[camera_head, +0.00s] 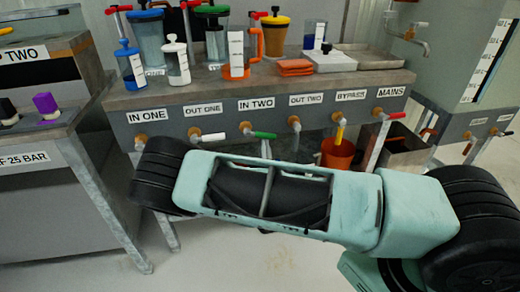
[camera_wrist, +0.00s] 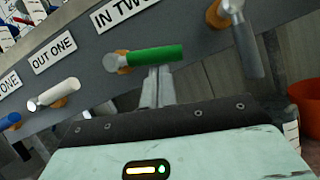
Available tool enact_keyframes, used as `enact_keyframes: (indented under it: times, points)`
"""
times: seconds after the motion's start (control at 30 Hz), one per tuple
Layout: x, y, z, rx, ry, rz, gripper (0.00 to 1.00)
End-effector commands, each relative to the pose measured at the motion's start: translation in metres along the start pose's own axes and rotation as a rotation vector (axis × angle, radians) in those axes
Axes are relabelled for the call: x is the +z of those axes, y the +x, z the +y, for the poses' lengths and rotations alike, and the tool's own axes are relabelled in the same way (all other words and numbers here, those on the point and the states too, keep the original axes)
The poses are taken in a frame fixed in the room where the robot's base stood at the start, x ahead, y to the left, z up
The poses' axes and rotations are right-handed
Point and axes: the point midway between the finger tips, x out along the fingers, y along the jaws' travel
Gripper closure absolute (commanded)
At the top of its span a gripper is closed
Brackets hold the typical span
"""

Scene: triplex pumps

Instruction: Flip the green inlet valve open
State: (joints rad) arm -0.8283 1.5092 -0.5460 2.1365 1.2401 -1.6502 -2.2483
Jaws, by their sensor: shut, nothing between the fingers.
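The green inlet valve handle (camera_head: 263,135) sits under the IN TWO label on the front of the bench. In the wrist view the green handle (camera_wrist: 155,56) lies roughly level, pointing right from its silver pivot and brass fitting (camera_wrist: 122,62). My gripper (camera_wrist: 158,72) is shut and empty. Its fingertips are right at the underside of the green handle, around its middle. I cannot tell whether they touch it. In the head view my arm hides most of the gripper.
To the left is the white OUT ONE handle (camera_wrist: 58,94). To the right, a grey OUT TWO handle (camera_wrist: 244,45) hangs down. An orange bucket (camera_head: 337,154) stands beneath the bench. Several jugs and containers stand on the bench top (camera_head: 190,92). A side bench (camera_head: 60,155) stands at the left.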

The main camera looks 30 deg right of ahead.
Motion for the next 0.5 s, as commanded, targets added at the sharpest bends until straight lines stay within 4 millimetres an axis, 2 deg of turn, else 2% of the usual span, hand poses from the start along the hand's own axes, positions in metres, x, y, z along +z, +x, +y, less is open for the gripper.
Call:
enact_keyframes:
  times: [0.2,0.5]
  points:
    - [0.008,0.004,-0.004,0.063,-0.132,-0.001,1.0]
    - [0.014,0.006,-0.007,0.108,-0.226,-0.001,1.0]
